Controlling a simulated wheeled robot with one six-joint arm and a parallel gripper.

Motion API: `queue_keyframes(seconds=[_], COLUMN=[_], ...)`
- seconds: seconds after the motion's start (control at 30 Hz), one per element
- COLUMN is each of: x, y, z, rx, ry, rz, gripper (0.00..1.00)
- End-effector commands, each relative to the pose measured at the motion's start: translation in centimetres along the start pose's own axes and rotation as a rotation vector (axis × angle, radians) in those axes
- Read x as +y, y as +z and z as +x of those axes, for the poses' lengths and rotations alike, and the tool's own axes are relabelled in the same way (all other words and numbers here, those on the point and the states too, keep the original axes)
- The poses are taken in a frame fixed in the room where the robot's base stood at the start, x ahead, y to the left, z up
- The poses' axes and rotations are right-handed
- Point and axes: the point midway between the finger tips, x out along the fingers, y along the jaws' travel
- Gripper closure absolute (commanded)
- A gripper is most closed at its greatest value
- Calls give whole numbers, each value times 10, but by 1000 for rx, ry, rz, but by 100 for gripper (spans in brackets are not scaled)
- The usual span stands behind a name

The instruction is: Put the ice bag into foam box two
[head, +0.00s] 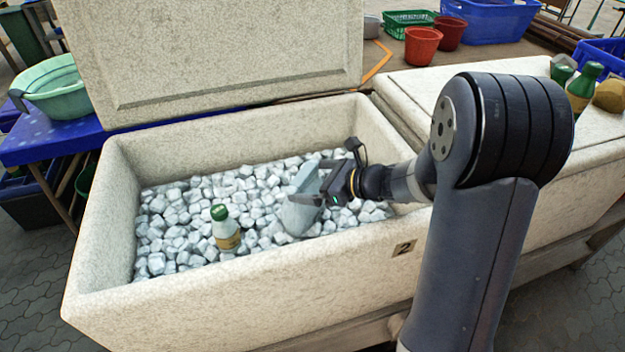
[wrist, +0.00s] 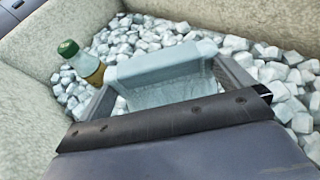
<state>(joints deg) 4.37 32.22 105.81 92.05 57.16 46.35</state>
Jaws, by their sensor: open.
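The ice bag (head: 298,204) is a pale blue-grey block, tilted on the ice inside the open foam box two (head: 235,305), whose front carries a "2" label. In the wrist view the ice bag (wrist: 165,70) lies between my two fingers. My gripper (head: 318,184) is low inside the box at its right side, with its jaws open around the bag. The fingers (wrist: 168,90) stand on either side of it in the wrist view. I cannot tell whether they touch it. My gripper's body hides the bag's near end there.
A green-capped bottle (head: 226,228) stands in the ice cubes (head: 180,215) left of the bag. The raised lid (head: 215,55) stands behind the box. A closed foam box (head: 460,85) adjoins on the right, with bottles (head: 582,90) on top. A green basin (head: 55,88) sits at the left.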

Motion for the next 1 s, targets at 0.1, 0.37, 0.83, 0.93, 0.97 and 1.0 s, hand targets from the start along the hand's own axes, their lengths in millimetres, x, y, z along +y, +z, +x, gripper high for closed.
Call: queue_keyframes(seconds=[0.1, 0.37, 0.83, 0.93, 0.97, 1.0], x=[-1, -1, 0, 0, 0, 0], y=[3, 2, 2, 2, 2, 2], z=[-11, -66, -120, -121, -121, -121], rx=[-2, -1, 0, 0, 0, 0], ry=[-4, -7, -1, 0, 0, 0], rz=[-1, 0, 0, 0, 0, 0], gripper=[0, 0, 0, 0, 0, 0])
